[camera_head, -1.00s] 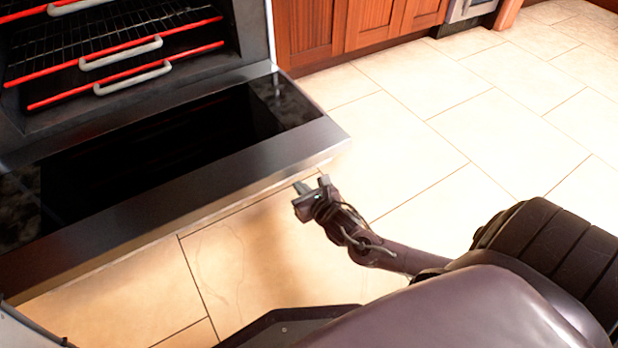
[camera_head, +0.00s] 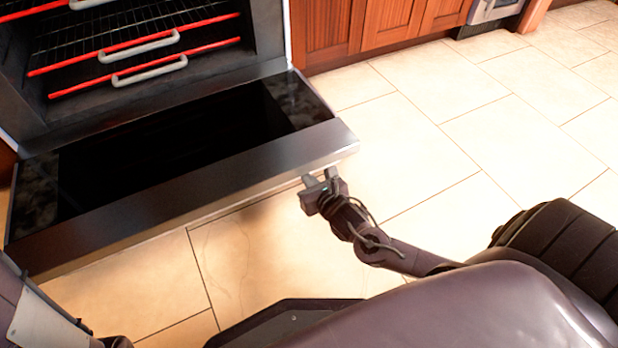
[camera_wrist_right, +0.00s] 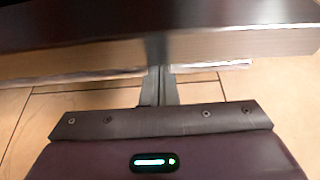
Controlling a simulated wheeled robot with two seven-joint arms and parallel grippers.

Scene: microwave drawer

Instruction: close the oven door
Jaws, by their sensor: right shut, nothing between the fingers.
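The oven door (camera_head: 222,178) is folded down and open, its dark inner face up and its steel front edge towards me. In the right wrist view the door's edge (camera_wrist_right: 235,45) spans the upper part of the picture. My right gripper (camera_head: 314,180) is shut and empty, just below and in front of the door's edge near its right end. Its fingers also show in the right wrist view (camera_wrist_right: 158,75), reaching to or under the edge; I cannot tell whether they touch it. My left gripper is not visible; only part of my left arm shows at lower left.
The oven cavity (camera_head: 75,110) is open, with wire racks that have red front bars and grey handles (camera_head: 150,73). Wooden cabinets (camera_head: 385,25) stand right of the oven. The tiled floor (camera_head: 440,130) to the right is clear.

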